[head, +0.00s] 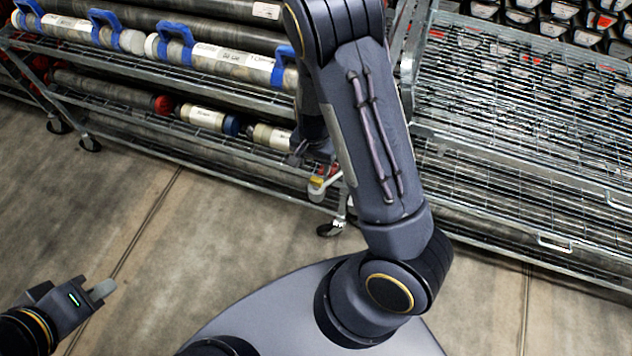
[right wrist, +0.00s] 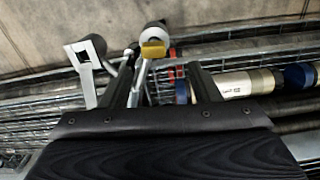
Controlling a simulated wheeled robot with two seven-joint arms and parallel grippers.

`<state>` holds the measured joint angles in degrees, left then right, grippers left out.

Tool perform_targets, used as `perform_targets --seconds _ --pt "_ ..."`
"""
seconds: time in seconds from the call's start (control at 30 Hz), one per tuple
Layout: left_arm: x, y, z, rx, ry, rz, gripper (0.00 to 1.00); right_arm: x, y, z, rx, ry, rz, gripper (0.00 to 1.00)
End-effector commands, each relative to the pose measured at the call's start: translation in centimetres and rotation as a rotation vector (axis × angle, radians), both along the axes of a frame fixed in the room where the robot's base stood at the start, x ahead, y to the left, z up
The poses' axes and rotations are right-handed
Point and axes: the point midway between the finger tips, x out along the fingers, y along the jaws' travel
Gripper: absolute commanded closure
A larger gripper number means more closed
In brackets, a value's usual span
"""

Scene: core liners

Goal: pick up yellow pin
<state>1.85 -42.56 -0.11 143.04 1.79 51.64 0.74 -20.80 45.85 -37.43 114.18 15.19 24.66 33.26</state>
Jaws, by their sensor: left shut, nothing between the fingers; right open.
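The yellow pin (head: 318,181) is a small yellow piece at the rack's near corner post, just above a caster. It also shows in the right wrist view (right wrist: 153,50), beside a pale round part and a grey post. My right gripper (right wrist: 160,68) is open, with the yellow pin appearing between its two dark fingers, toward the tips. I cannot tell whether they touch it. In the head view my right gripper (head: 308,158) is partly hidden by my arm, just above the pin. My left gripper (head: 101,290) is shut and empty at the lower left, over the floor.
A wheeled wire rack (head: 270,181) holds long core tubes (head: 225,62) with blue clamps. A white bracket (right wrist: 85,68) stands left of the right gripper's fingers. Another wire-mesh rack (head: 520,120) fills the right. The concrete floor (head: 200,240) in front is clear.

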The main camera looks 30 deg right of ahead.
Motion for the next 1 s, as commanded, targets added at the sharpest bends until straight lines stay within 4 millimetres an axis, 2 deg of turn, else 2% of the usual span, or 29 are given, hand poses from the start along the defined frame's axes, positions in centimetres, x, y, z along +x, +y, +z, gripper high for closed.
perform_targets --seconds 0.6,0.87,1.0 --pt "0.0 0.0 0.0 0.000 0.000 0.000 1.00 -0.7 -0.4 -7.6 -0.006 0.005 -0.002 0.44" --pt "0.0 0.0 0.0 0.000 0.000 0.000 1.00 -0.6 -0.3 -7.9 -0.006 0.003 -0.001 0.44" --pt "0.0 0.0 0.0 0.000 0.000 0.000 1.00 -0.6 -0.3 -7.9 -0.006 0.003 -0.001 0.59"
